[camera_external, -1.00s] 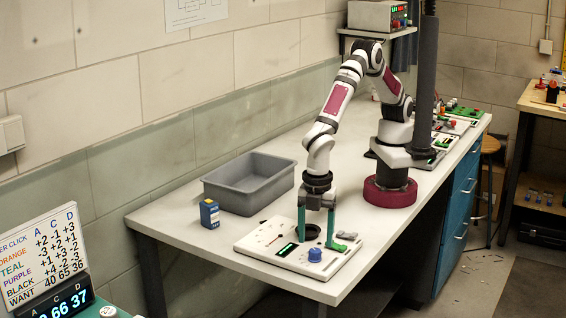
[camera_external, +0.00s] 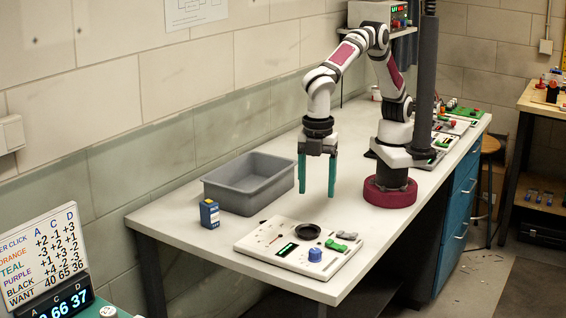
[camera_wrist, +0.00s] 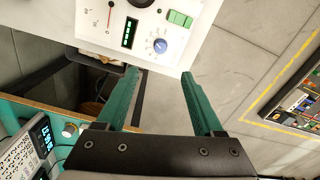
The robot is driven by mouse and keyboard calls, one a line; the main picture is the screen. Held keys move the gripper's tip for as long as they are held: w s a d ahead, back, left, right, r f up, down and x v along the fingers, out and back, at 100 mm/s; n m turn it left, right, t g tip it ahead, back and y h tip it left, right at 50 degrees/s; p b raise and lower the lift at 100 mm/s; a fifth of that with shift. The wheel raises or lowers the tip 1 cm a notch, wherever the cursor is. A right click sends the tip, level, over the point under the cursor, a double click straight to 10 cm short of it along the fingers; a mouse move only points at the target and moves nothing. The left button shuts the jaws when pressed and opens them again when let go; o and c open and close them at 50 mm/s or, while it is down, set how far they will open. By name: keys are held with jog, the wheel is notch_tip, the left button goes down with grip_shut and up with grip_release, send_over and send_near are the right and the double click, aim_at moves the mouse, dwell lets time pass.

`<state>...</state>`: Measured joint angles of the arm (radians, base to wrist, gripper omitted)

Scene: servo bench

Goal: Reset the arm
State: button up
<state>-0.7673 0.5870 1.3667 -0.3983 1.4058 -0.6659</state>
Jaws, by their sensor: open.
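My gripper (camera_external: 317,192) has two teal fingers, spread apart with nothing between them. It hangs pointing down in the air above the bench, behind the white panel (camera_external: 267,256). The panel carries a black round dial (camera_external: 307,231), a blue knob (camera_external: 315,255), a green display (camera_external: 287,249) and a green switch (camera_external: 336,245). In the wrist view the gripper (camera_wrist: 163,75) shows open below the panel's edge, with the blue knob (camera_wrist: 160,45) and the green display (camera_wrist: 130,33) on the panel.
A grey bin (camera_external: 248,184) stands on the bench behind and left of the panel. A small blue box (camera_external: 209,213) stands left of the bin. A dark upright post (camera_external: 425,90) stands close to my arm. A scoreboard (camera_external: 40,260) is at lower left.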

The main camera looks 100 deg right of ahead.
jog(key=s+d+r+m, duration=0.2)
jog(key=s+d+m, duration=0.2)
jog(key=d, duration=0.4)
jog(key=s+d+r+m+y, duration=0.1)
jog(key=s+d+r+m, duration=0.2)
jog(key=d, duration=0.5)
jog(key=s+d+r+m, duration=0.1)
jog(key=s+d+m, duration=0.35)
jog(key=d, duration=0.35)
jog(key=s+d+f+m, duration=0.3)
jog(key=s+m, duration=0.3)
jog(key=s, duration=0.3)
jog(key=shift+d+f+y, duration=0.15)
jog(key=shift+d+y, duration=0.25)
jog(key=shift+d, duration=0.45)
jog(key=shift+w, duration=0.1)
